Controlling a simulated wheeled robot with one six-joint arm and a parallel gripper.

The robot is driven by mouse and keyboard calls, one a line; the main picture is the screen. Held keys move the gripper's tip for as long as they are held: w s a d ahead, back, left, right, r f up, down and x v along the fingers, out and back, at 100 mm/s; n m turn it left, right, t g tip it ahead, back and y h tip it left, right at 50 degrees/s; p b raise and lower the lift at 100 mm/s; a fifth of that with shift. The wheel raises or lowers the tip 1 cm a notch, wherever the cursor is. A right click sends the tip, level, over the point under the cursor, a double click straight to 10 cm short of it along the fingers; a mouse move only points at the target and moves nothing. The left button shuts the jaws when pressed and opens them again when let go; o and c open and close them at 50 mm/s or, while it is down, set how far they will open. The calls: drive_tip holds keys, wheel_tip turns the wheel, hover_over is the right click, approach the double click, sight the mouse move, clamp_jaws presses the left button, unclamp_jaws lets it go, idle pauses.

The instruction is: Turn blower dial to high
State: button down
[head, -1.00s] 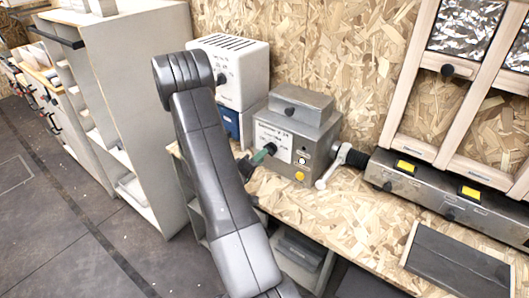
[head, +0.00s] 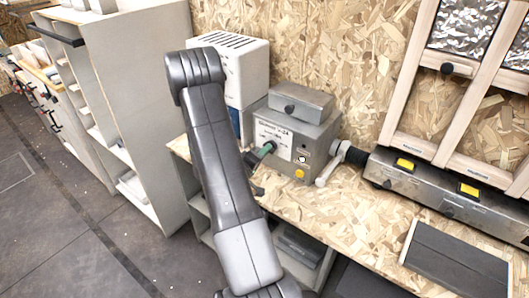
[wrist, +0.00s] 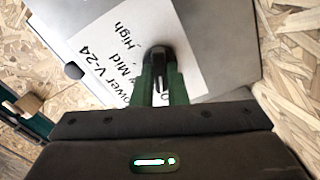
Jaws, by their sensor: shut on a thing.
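The blower box (head: 310,137) is a grey metal box on the bench, with a white label on its front. In the wrist view the label (wrist: 95,62) reads "High", "Mid" and "V-24"; other words are partly cut or covered. The dark blower dial (wrist: 161,54) sits at the label's edge. My gripper (wrist: 163,80) has its two green fingers closed around the dial. In the head view my gripper (head: 264,151) is at the box's front left, and the dial is hidden. Which mark the dial points to I cannot tell.
A white vented unit (head: 243,68) stands behind my arm. A metal rail with yellow switches (head: 404,166) runs right.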

drive_tip(key=shift+f+m+b, duration=0.15)
drive_tip(key=shift+m+b, duration=0.15)
drive_tip(key=shift+b, duration=0.05)
drive_tip(key=shift+m+b, duration=13.1)
drive_tip(key=shift+b, duration=0.05)
drive_tip(key=c, duration=1.4)
unclamp_jaws()
drive_tip(key=shift+c, duration=0.2)
